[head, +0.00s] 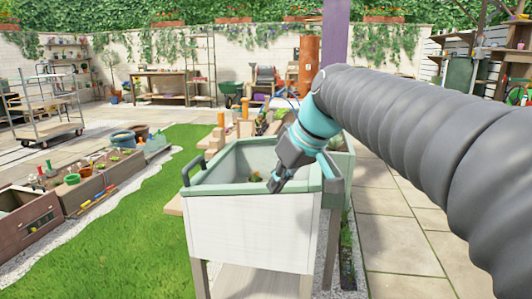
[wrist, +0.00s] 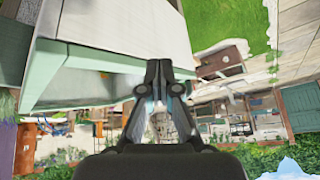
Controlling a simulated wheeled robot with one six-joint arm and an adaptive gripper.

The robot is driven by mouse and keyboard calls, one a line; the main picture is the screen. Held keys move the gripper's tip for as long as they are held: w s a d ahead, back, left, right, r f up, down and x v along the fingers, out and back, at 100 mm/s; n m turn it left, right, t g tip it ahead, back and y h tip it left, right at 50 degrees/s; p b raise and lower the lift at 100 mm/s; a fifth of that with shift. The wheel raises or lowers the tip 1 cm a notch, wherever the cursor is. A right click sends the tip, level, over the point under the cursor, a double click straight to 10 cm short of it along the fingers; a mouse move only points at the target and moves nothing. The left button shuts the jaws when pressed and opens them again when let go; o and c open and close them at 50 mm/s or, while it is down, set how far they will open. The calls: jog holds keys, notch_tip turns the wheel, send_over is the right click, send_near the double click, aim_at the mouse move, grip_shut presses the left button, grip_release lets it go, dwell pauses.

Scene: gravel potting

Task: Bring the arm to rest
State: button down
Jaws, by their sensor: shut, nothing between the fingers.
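My gripper (head: 274,186) is at the end of my grey ribbed arm, which comes in from the right in the head view. It points down and to the left, in front of the open top of a white planter box with a green rim (head: 248,188). Whether it touches the rim I cannot tell. In the wrist view my gripper (wrist: 159,66) has its two fingertips together with nothing between them. The planter's green rim (wrist: 95,62) shows behind and left of the fingers there. The bottom of the planter is mostly hidden in the head view.
A low wooden planter bed (head: 75,194) with small pots stands on the left, past a strip of grass (head: 130,232). A metal shelf cart (head: 48,112) stands further back. A purple post (head: 335,35) rises behind my arm. Paving (head: 405,250) on the right is clear.

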jog(key=s+d+f+m+h, duration=0.2)
jog(key=s+d+f, duration=0.4)
jog(key=s+f, duration=0.3)
jog(key=s+d+f+m+t+h, duration=0.1)
jog(key=s+d+f+m+h, duration=0.1)
jog(key=s+d+f+m, duration=0.3)
jog(key=s+d+f, duration=0.2)
jog(key=s+f, duration=0.2)
jog(key=s, duration=0.2)
jog(key=shift+s+d+f+m+h, duration=0.15)
jog(key=shift+s+d+m+h, duration=0.05)
jog(key=shift+d+m+h, duration=0.1)
